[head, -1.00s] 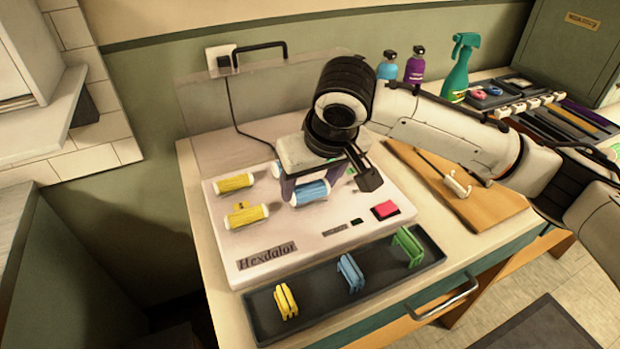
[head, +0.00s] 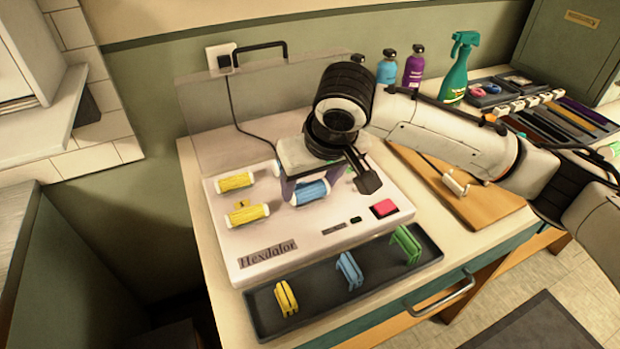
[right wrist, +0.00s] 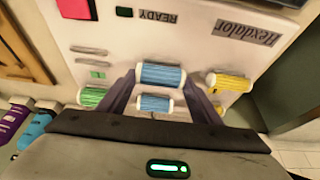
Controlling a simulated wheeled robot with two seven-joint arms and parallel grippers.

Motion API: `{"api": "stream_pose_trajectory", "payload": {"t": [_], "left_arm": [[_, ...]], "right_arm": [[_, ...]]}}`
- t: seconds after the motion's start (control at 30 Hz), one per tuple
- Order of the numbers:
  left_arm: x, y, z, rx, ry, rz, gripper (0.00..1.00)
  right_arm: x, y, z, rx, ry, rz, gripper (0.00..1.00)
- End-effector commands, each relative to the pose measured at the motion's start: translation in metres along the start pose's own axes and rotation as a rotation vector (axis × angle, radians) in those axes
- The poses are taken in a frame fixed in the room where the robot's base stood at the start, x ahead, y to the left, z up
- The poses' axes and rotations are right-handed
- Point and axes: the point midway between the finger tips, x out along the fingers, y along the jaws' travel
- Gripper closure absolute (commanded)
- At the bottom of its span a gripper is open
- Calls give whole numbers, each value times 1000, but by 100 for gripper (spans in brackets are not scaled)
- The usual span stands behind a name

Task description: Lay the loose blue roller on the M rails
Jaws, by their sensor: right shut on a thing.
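My right gripper (head: 310,192) is shut on a blue roller (head: 311,194), with one finger at each end, over the middle of the white panel (head: 300,238). In the right wrist view, the same roller (right wrist: 161,75) spans the tips of the right gripper (right wrist: 161,77). Whether it rests on the rails below or hangs just above them, I cannot tell; those rails are hidden. A second blue roller (right wrist: 154,104) lies on the panel behind it, mostly hidden in the head view. My left gripper is not in view.
Two yellow rollers (head: 246,215) sit at the panel's left. A green roller (right wrist: 92,97) sits at its back right, near bare rails (right wrist: 88,50). A dark tray (head: 320,297) with yellow, blue and green pieces lies in front. A wooden board (head: 480,205) lies to the right.

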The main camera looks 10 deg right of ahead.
Motion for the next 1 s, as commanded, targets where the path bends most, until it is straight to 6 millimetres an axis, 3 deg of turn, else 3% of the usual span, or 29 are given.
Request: {"api": "stream_pose_trajectory", "payload": {"t": [1.0], "left_arm": [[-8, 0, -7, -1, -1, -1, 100]], "right_arm": [[1, 0, 1, 0, -1, 0, 63]]}}
